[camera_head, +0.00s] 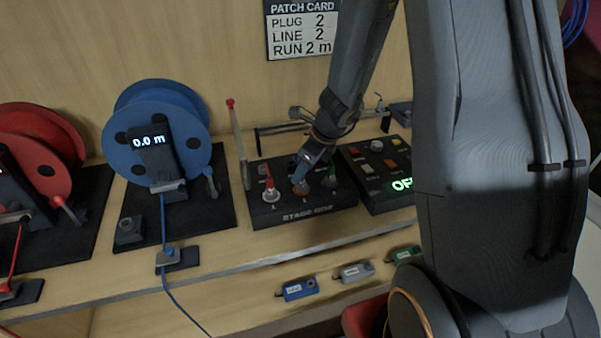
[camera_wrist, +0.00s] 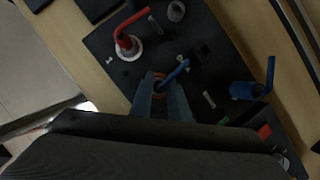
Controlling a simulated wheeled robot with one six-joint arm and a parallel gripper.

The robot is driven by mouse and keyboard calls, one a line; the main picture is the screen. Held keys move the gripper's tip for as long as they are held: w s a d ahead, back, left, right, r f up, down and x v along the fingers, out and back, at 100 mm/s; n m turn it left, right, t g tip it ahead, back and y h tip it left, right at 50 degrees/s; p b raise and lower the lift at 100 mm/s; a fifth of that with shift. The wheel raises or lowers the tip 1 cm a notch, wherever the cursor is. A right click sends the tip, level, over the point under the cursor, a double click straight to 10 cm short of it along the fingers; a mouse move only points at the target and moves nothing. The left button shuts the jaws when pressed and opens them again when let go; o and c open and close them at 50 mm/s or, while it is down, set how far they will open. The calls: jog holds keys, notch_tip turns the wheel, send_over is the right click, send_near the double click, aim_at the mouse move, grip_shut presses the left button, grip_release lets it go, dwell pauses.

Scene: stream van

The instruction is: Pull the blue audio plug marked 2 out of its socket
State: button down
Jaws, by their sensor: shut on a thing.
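The stage box (camera_head: 290,212) is a black box on the bench with a row of plugs, and it also shows in the wrist view (camera_wrist: 110,70). My gripper (camera_head: 302,182) reaches down over its middle position. In the wrist view my gripper (camera_wrist: 160,97) is shut on the blue plug (camera_wrist: 177,73), whose bent blue end rises between the fingers. An orange-red ring shows around it. The fingers hide its lower part, so I cannot tell how deep it sits. Its number is not readable.
A red plug (camera_head: 269,184) stands left of my gripper; another plug (camera_head: 332,177) stands right. A button box (camera_head: 362,180) adjoins the stage box. A blue reel (camera_head: 140,150) reads 0.0 m. The patch card (camera_head: 303,30) says plug 2, line 2, run 2 m. Small tagged blocks line the front edge.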

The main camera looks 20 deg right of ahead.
jog(key=shift+r+p, duration=1.55)
jog(key=shift+p, duration=0.1)
jog(key=shift+r+p, duration=1.4)
jog(key=shift+p, duration=0.2)
jog(key=shift+a+f, duration=0.1)
jog(key=shift+f, duration=0.05)
